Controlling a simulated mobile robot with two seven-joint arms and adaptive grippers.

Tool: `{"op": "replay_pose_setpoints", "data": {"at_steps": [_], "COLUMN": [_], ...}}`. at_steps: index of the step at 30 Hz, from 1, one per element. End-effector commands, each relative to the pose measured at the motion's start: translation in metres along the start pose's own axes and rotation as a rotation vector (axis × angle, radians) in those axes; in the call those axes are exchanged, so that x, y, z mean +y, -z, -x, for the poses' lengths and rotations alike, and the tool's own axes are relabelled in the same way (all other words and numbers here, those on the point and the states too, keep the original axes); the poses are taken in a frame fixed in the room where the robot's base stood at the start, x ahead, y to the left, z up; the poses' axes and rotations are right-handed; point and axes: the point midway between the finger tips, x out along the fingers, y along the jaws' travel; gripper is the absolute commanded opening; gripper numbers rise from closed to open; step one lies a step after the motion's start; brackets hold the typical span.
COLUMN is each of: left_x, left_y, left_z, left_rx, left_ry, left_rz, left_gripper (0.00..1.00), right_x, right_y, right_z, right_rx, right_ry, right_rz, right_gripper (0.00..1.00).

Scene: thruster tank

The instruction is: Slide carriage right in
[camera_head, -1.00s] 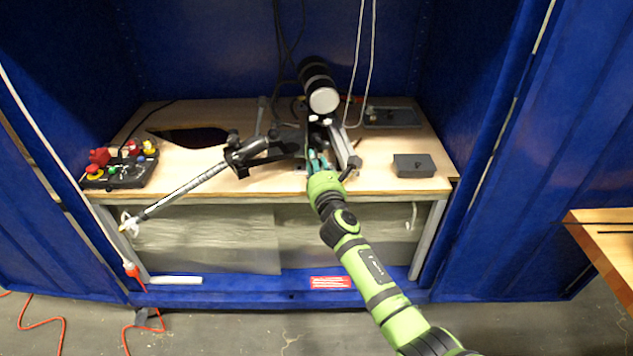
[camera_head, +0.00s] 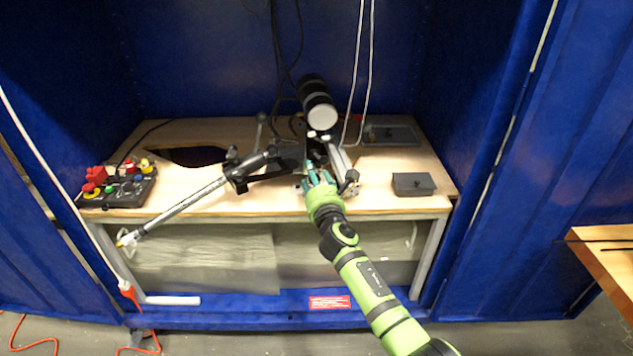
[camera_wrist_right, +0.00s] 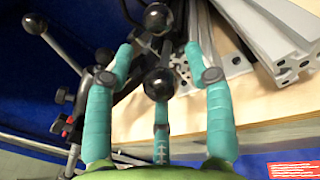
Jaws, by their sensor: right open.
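The carriage assembly on the bench is a dark mechanism (camera_head: 314,152) on a metal rail, below a black cylinder with a white end (camera_head: 318,103). My right gripper (camera_head: 319,180) has teal fingers and is at the front end of this mechanism. In the right wrist view my right gripper (camera_wrist_right: 160,62) is open. A black ball knob (camera_wrist_right: 159,84) lies between its fingers in the picture; contact cannot be told. A second black ball knob (camera_wrist_right: 158,17) is farther off. The gripper hides part of the carriage. My left gripper is not in view.
A silver tube arm (camera_head: 185,206) extends left over the bench's front edge. A control box (camera_head: 118,188) with coloured buttons sits at left. A small grey box (camera_head: 413,184) sits at right. Cables (camera_head: 357,70) hang above. Blue walls enclose the bench sides (camera_head: 490,110).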

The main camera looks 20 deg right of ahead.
Motion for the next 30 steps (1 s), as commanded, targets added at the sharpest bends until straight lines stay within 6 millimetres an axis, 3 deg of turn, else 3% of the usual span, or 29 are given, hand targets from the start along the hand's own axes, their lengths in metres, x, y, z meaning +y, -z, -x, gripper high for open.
{"op": "replay_pose_setpoints", "data": {"at_steps": [7,21,30], "left_x": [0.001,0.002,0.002], "left_y": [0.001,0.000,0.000], "left_z": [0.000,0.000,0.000], "left_rx": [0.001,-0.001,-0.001], "left_ry": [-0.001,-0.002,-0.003], "left_rz": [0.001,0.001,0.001], "left_gripper": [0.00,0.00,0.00], "right_x": [-0.001,-0.001,-0.001], "right_y": [0.001,0.001,0.000], "right_z": [0.022,0.104,0.119], "right_rx": [-0.001,0.001,0.000], "right_ry": [0.000,0.000,0.001], "right_rz": [0.003,0.001,0.001], "right_gripper": [0.54,0.54,0.54]}}
